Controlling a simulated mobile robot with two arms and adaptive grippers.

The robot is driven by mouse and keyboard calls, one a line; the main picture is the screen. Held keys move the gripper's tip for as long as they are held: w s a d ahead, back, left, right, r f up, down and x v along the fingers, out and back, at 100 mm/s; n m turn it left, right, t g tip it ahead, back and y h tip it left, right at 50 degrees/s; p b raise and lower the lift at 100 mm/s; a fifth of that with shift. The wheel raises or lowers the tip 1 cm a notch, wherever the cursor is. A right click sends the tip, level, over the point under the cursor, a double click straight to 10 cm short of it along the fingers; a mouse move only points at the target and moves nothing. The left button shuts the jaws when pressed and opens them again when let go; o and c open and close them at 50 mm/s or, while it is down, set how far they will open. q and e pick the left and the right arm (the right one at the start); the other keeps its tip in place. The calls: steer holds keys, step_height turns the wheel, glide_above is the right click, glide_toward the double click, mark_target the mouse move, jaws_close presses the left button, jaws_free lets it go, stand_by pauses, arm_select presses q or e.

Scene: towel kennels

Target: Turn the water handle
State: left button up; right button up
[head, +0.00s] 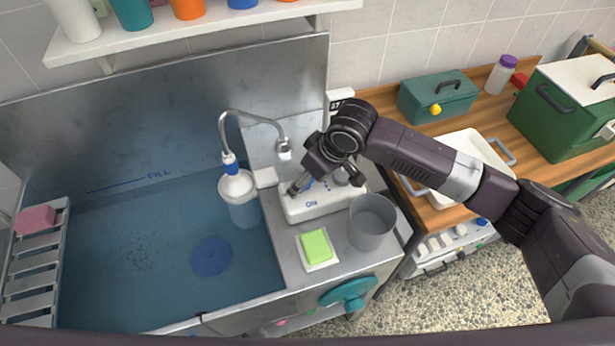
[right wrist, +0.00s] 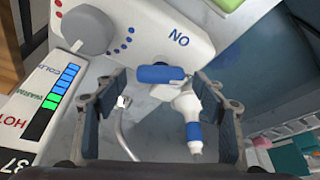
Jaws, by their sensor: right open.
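The water handle (right wrist: 160,74) is a short blue bar at the edge of a white control box (right wrist: 140,25), beside the word ON, which is upside down in the right wrist view. My right gripper (right wrist: 160,84) is open, with one finger on each side of the handle; I cannot tell whether they touch it. In the head view the right gripper (head: 297,187) is over the left part of the control box (head: 310,206) and mostly hides the handle. A curved metal faucet (head: 252,118) stands behind. My left gripper is not in view.
A grey dial (right wrist: 87,30) sits beside the handle. A grey cup (head: 372,222) and a green sponge (head: 316,246) stand in front of the box. A wooden counter (head: 480,105) holds boxes at right.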

steer(key=v, duration=1.2)
stand_by(6.8)
